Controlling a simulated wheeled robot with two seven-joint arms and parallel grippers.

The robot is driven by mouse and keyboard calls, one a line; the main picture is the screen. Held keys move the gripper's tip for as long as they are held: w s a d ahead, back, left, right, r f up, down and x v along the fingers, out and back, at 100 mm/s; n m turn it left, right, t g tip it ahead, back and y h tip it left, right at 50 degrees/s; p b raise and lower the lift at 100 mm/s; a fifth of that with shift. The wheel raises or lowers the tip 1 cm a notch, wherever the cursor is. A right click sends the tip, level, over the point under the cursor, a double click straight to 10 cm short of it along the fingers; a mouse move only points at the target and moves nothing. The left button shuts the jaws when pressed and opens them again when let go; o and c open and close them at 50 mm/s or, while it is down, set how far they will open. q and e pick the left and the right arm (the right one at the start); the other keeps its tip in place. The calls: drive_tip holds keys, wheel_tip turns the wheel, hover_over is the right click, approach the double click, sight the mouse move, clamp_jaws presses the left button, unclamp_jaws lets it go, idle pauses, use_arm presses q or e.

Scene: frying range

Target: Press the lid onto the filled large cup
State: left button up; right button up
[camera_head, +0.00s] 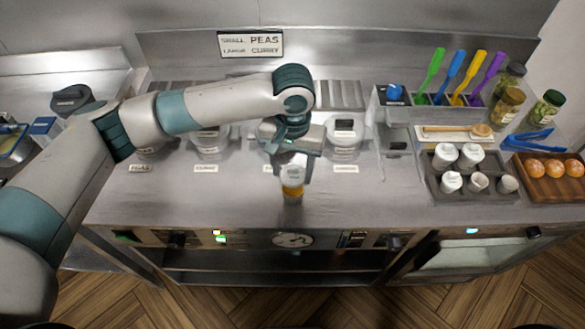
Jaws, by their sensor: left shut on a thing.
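The cup (292,190), with a yellow-orange band, stands near the front edge of the steel counter, below my left gripper. My left gripper (291,168) points down right over the cup. It is shut on a pale piece at the cup's top, which looks like the lid. The gripper hides much of the lid, and I cannot tell whether it is seated on the rim. The cup's contents are hidden. My right gripper is out of view.
Labelled round containers (345,135) line the back of the counter (230,205). On the right are a grey tray (470,200) of white cups, coloured utensils (456,82), jars (508,105), blue tongs (528,140) and a wooden tray (550,192) with round orange items. A sign (251,44) reads "SMALL PEAS, LARGE CURRY".

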sight(293, 176)
use_arm(q)
wheel_tip(293, 176, down, 2)
drive_tip(key=shift+f+b, duration=0.1)
drive_tip(key=shift+b, duration=0.95)
drive_tip(key=shift+f, duration=1)
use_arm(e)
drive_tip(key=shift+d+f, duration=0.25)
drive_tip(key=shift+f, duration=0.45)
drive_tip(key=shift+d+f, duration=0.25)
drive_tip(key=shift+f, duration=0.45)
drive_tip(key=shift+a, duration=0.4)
use_arm(q)
drive_tip(key=shift+p, duration=0.65)
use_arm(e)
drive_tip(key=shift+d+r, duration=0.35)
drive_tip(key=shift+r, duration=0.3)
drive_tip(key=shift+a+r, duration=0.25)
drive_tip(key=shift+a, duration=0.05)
use_arm(q)
drive_tip(key=shift+p, duration=0.55)
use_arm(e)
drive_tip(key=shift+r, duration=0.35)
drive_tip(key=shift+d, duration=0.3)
use_arm(q)
drive_tip(key=shift+f+p, duration=0.15)
drive_tip(key=shift+p, duration=0.45)
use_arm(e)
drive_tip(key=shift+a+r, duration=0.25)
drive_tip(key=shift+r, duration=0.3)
